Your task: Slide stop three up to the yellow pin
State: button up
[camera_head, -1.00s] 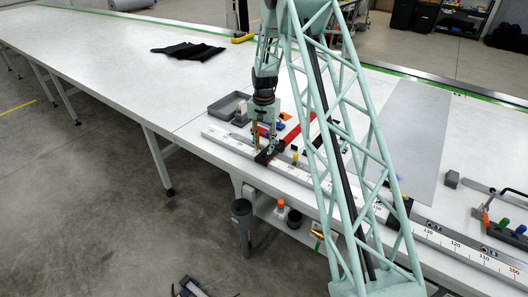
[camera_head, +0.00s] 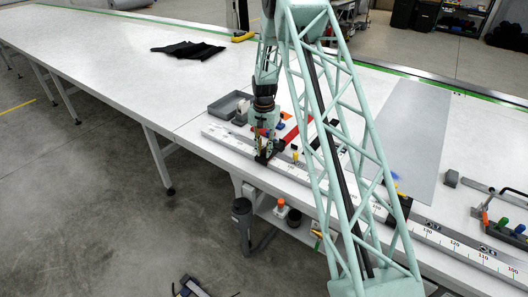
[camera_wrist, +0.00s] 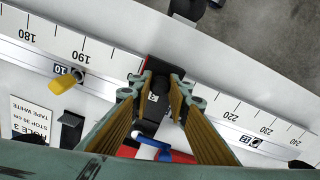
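A black stop (camera_head: 262,158) sits on the white scale rail at the front of the bench. It also shows in the wrist view (camera_wrist: 163,72), with a small white label whose digit I cannot read surely. My gripper (camera_head: 263,151) is down at the rail, its two brass-coloured fingers on either side of the stop and closed on its upper part. The fingers also show in the wrist view (camera_wrist: 158,88). The yellow pin (camera_wrist: 66,82) stands beside the mark 10, left of the stop and apart from it. In the head view the pin (camera_head: 295,155) is to the right.
A card (camera_wrist: 34,122) reading hole 3, stop 30 cm, tape white lies near the pin. A red and blue item (camera_wrist: 155,150) is partly hidden behind my fingers. A grey tray (camera_head: 225,105) stands behind the rail. The rail between stop and pin looks clear.

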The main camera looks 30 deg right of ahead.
grip_shut()
jog(key=s+d+b, duration=0.1)
jog(key=s, duration=0.2)
jog(key=s+d+b, duration=0.1)
jog(key=s+d, duration=0.1)
jog(key=s, duration=0.1)
jog(key=s+d+b, duration=0.1)
jog(key=s, duration=0.2)
jog(key=shift+d, duration=0.25)
jog(key=shift+w, duration=0.1)
jog(key=o, duration=0.6)
grip_release()
jog(key=shift+o, duration=0.2)
notch_tip(320, 180, up, 12)
